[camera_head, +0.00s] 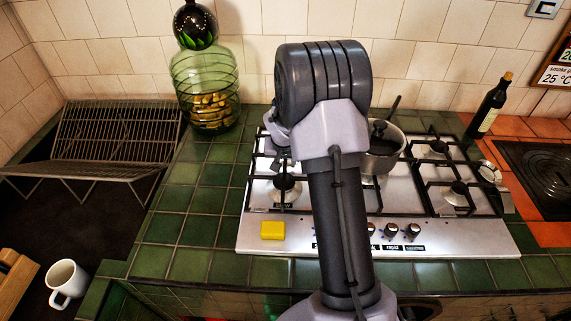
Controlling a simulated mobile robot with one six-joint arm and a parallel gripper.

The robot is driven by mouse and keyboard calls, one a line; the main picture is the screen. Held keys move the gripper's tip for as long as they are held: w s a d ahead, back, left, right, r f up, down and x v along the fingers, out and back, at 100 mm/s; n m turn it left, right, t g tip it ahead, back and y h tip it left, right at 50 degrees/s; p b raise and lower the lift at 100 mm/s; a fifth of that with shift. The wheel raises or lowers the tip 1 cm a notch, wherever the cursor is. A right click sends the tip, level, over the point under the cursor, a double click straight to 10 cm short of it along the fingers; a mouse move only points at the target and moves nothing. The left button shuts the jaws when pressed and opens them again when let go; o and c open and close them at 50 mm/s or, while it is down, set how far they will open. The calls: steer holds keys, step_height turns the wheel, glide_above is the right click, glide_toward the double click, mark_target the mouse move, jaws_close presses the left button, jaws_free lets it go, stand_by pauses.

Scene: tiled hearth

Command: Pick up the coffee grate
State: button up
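I cannot make out for certain which thing is the coffee grate. Black grates lie on the steel gas hob (280,238), one at the left (262,187) and one at the right (430,178). My arm stands upright in front of the hob and hides its middle. A pale grey part at the end of my arm, probably my gripper (278,150), shows above the hob's back left. Its fingers are mostly hidden behind my arm, so I cannot see whether they are open or hold anything.
A pot (383,150) stands on the hob behind my arm. A yellow block (272,230) lies at its front left corner. A green glass jar (207,90), dark bottle (490,105), wire rack (115,140) and white mug (66,283) stand around. Green tiles left of the hob are clear.

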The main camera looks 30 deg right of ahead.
steer(key=shift+r, duration=0.1)
jaws_close()
stand_by(1.3)
